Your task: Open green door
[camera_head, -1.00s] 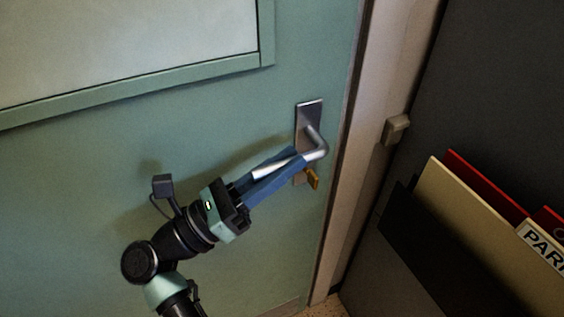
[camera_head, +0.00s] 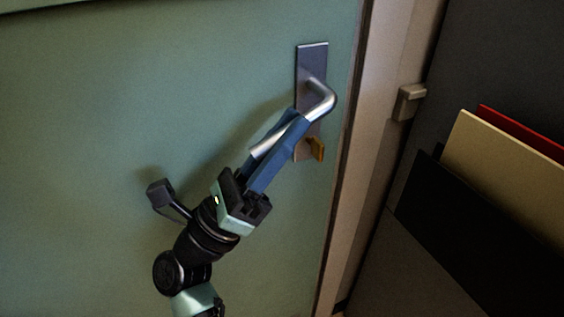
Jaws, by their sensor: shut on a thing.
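The green door (camera_head: 130,130) fills the left and middle of the view and looks shut in its frame. Its silver lever handle (camera_head: 321,100) sits on a tall metal plate (camera_head: 312,60) near the door's right edge. The lever slants down to the left. My gripper (camera_head: 284,133) has its blue fingers shut on the lever, one on each side of it. An orange-brown key or tab (camera_head: 318,148) sticks out at the bottom of the plate, just right of the fingers.
A beige door frame (camera_head: 385,150) runs down the right of the door, with a small switch-like box (camera_head: 409,101) on it. Right of that, a dark panel (camera_head: 480,50) stands behind cream (camera_head: 505,165), red (camera_head: 520,130) and black (camera_head: 430,200) folders.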

